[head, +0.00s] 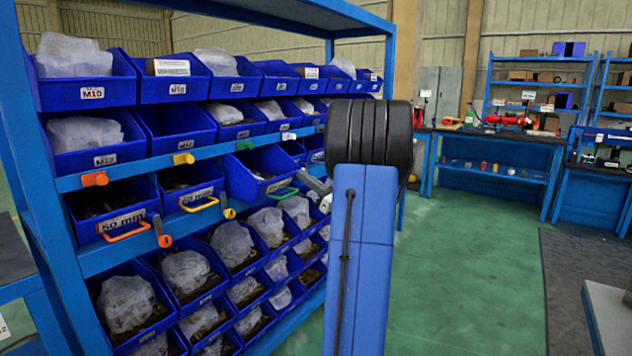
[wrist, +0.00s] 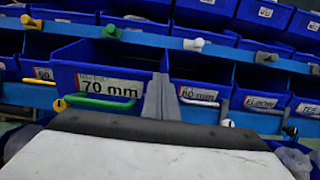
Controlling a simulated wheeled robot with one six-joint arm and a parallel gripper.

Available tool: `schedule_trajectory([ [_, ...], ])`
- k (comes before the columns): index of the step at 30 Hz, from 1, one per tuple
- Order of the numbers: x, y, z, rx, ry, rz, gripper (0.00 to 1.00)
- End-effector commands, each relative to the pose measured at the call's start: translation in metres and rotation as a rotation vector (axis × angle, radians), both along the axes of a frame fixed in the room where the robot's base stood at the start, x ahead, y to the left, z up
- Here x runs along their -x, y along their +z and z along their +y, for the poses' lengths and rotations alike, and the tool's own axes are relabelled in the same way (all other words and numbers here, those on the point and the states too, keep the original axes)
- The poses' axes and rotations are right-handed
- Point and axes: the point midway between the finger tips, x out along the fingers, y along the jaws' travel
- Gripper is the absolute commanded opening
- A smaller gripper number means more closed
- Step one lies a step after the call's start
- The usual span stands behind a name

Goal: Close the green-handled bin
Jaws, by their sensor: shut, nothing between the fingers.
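The green-handled bin (head: 262,172) is a blue bin in the handled row of the rack. It sticks out further than its neighbours, so it stands partly open. Its green handle (head: 281,196) is on the lower front. In the wrist view the bin (wrist: 68,76) has a "70 mm" label, with the green handle (wrist: 97,102) below it. My gripper (head: 318,186) is just right of the bin's front in the head view. In the wrist view my gripper (wrist: 161,98) is shut and empty, at the front's right edge, right of the handle. Contact cannot be told.
A yellow-handled bin (head: 190,190) and an orange-handled bin (head: 112,208) are to the left. A white-handled bin (wrist: 205,88) is right of the gripper. A green knob (head: 244,145) sits on the rail above. Open green floor (head: 460,270) lies to the right.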

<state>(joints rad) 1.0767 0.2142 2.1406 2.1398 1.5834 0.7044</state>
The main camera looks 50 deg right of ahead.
Motion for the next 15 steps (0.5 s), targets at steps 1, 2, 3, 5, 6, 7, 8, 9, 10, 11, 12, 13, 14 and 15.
schedule_trajectory([
  [1, -0.014, 0.0, 0.002, -0.001, 0.005, -0.001, 0.0],
  [2, -0.022, -0.001, 0.003, -0.001, 0.005, 0.0, 0.0],
  [3, -0.032, 0.0, 0.004, -0.001, 0.005, 0.0, 0.0],
  [5, -0.047, 0.0, 0.005, -0.001, 0.004, 0.0, 0.0],
  [6, -0.057, -0.001, 0.006, 0.0, 0.004, 0.0, 0.0],
  [7, -0.063, -0.001, 0.006, 0.0, 0.004, 0.0, 0.0],
  [8, -0.07, 0.0, 0.006, 0.0, 0.003, -0.001, 0.0],
  [9, -0.079, 0.0, 0.007, -0.001, 0.004, 0.0, 0.0],
  [10, -0.085, 0.0, 0.008, -0.001, 0.004, 0.0, 0.0],
  [11, -0.091, 0.0, 0.008, -0.001, 0.004, -0.001, 0.0],
  [12, -0.099, 0.0, 0.009, -0.001, 0.004, -0.001, 0.0],
  [13, -0.104, -0.001, 0.009, -0.001, 0.003, 0.0, 0.0],
  [14, -0.109, -0.001, 0.009, -0.001, 0.003, 0.0, 0.0],
  [15, -0.115, 0.0, 0.01, -0.001, 0.003, 0.0, 0.0],
])
